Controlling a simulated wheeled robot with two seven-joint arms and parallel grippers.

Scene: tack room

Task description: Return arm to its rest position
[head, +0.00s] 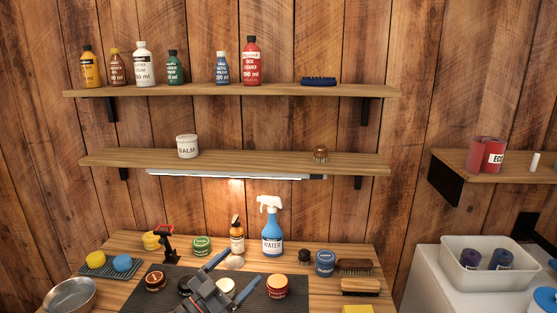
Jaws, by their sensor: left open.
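My left gripper (240,269) is at the bottom centre of the head view, over the dark mat (140,286) on the wooden workbench (348,250). Its blue-edged fingers are spread and point up and to the right, with nothing seen held between them. A small pale round item (236,263) shows just beyond the fingertips; I cannot tell if they touch it. A dark tin (185,287) is partly hidden beside the gripper. A brown tin (155,281) is to its left and a red-and-cream tin (277,287) to its right. My right gripper is out of view.
A blue spray bottle (272,236), an amber bottle (237,238), a green tin (202,246) and a blue jar (324,263) stand behind the mat. Brushes (360,286) lie right, a metal bowl (70,295) left. Two shelves (250,160) hang above. A white bin (470,275) stands right.

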